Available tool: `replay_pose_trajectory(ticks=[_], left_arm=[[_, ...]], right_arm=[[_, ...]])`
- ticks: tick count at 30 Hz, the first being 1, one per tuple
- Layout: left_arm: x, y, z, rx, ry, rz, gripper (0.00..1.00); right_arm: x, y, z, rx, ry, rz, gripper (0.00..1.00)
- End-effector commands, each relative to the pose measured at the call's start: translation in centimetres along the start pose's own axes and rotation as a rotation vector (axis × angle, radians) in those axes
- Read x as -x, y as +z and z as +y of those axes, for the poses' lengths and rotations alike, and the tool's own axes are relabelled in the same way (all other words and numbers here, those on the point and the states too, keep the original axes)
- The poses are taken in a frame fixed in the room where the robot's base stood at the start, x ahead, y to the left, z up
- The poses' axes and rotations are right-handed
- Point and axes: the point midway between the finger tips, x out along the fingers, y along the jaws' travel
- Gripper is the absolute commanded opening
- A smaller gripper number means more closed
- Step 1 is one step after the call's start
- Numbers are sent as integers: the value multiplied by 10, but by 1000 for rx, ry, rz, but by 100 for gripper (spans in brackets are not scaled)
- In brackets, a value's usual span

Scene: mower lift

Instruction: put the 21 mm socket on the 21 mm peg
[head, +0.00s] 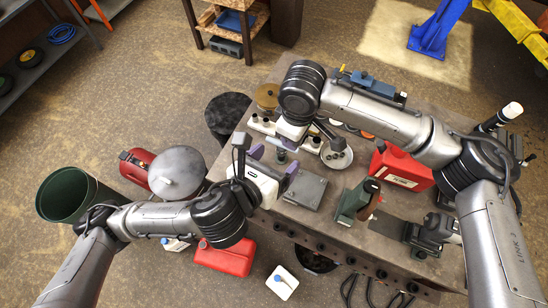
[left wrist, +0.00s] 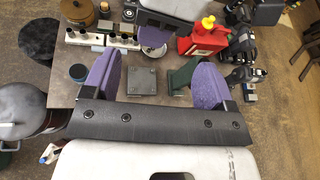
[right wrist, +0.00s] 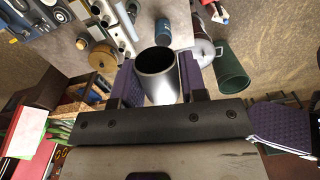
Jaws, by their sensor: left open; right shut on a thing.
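My right gripper (right wrist: 158,78) is shut on a shiny metal socket (right wrist: 156,82), its dark open end showing between the purple fingers. In the head view the right gripper (head: 284,143) hangs above the bench, in front of the white racks. One white rack (head: 262,125) carries several dark upright pieces; it also shows in the left wrist view (left wrist: 82,38). Size marks are too small to read, so I cannot tell which is the 21 mm peg. My left gripper (left wrist: 154,85) is open and empty over the bench's near side, close to the right one.
A grey metal plate (head: 306,188) lies on the bench. A round dish (head: 337,158) stands right of the racks. A red can (head: 402,168) and a green machine part (head: 355,199) stand further right. A brass-coloured pot (head: 267,95) stands at the back left.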

Motion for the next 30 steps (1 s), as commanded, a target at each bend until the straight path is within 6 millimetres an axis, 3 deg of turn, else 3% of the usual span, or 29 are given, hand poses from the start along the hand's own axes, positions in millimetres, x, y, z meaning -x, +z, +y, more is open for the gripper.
replay_pose_trajectory(ticks=[8,21,30], left_arm=[[-5,0,0,-143,0,0,79],[-57,0,0,-152,0,0,79],[-74,0,0,-152,0,0,79]], right_arm=[[0,0,0,0,0,0,0],[0,0,0,0,0,0,0],[0,0,0,0,0,0,0]])
